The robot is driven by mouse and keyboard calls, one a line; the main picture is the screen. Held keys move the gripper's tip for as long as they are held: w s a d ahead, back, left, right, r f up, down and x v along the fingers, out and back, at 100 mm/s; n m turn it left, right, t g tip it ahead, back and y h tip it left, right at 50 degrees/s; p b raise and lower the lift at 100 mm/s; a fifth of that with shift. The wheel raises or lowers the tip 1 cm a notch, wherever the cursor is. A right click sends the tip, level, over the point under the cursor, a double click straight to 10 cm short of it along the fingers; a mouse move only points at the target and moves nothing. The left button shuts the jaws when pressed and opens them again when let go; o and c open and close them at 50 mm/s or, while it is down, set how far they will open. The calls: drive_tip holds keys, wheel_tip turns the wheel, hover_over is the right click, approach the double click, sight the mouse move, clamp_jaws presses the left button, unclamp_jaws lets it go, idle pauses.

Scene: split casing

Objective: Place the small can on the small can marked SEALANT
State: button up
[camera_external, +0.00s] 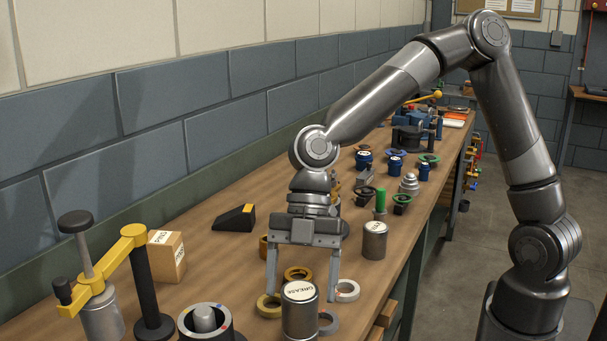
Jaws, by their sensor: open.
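A grey metal can with a white lid label reading GREASE (300,318) stands upright on the bench at the bottom of the view. A second grey can (374,244) stands upright behind it to the right; its top label is too small to read. Several small blue cans with pale tops, one of them here (363,161), stand farther back. I cannot read SEALANT on any can. My gripper (302,288) points down with its fingers wide apart, low over the bench by the GREASE can. I cannot tell whether the fingers straddle that can or are behind it.
Tape rings (347,291) lie around the GREASE can. A yellow-armed clamp stand (133,240), a cardboard box (166,257) and a round grey part (205,321) are at left. A black wedge (234,218) lies behind. A green cylinder (380,200) stands beyond the second can.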

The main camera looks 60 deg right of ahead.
drive_tip(key=v, duration=0.7)
drive_tip(key=shift+r, duration=0.2)
drive_tip(key=s+d+f+m+t+h, duration=0.1)
drive_tip(key=d+f+m+h, duration=0.1)
drive_tip(key=d+m+h, duration=0.3)
drive_tip(key=s+d+f+m+t, duration=0.1)
drive_tip(key=d+f+m+t, duration=0.15)
drive_tip(key=d, duration=0.45)
drive_tip(key=s+d+r+m+t, duration=0.2)
drive_tip(key=s+d+r+m, duration=0.2)
drive_tip(key=d, duration=0.5)
drive_tip(key=s+d+r+m+t, duration=0.2)
drive_tip(key=s+d+r+m, duration=0.1)
drive_tip(key=s+d+m, duration=0.5)
drive_tip(key=shift+d+r+m+h, duration=0.4)
drive_tip(key=shift+d+m, duration=0.2)
drive_tip(key=shift+m, duration=0.35)
drive_tip(key=shift+o, duration=0.2)
drive_tip(key=shift+s, duration=0.1)
